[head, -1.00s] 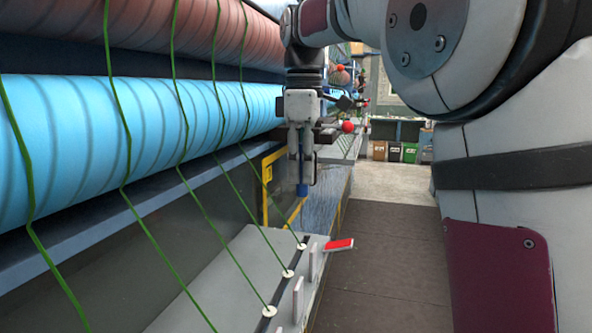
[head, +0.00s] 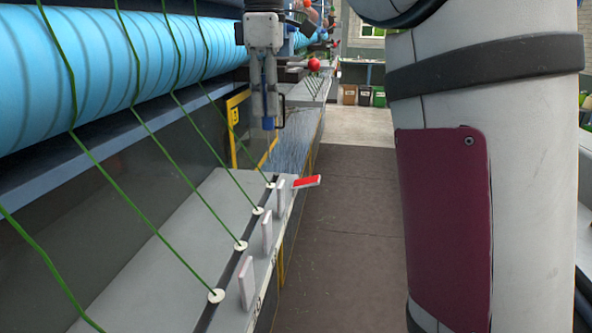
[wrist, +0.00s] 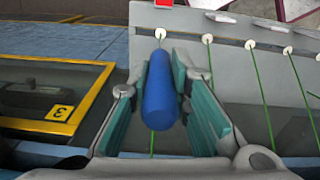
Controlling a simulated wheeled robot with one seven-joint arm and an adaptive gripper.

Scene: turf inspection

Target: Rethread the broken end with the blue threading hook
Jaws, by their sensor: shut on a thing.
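My gripper (head: 268,112) hangs pointing down above the far end of the grey ledge in the head view. Its fingers are shut on the blue threading hook (head: 267,124). Green yarns (head: 170,158) run from the blue roll down to white round eyelets (head: 240,245) on the ledge. The eyelets also show in the wrist view (wrist: 207,38). A red tab (head: 307,181) sticks out by the farthest eyelet. I cannot make out a broken yarn end.
The blue roll (head: 110,55) and a dark panel lie on the left. Upright grey tabs (head: 267,231) line the ledge (head: 150,265). A yellow-edged frame (wrist: 50,95) stands close to my gripper. The dark aisle floor (head: 345,240) is clear.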

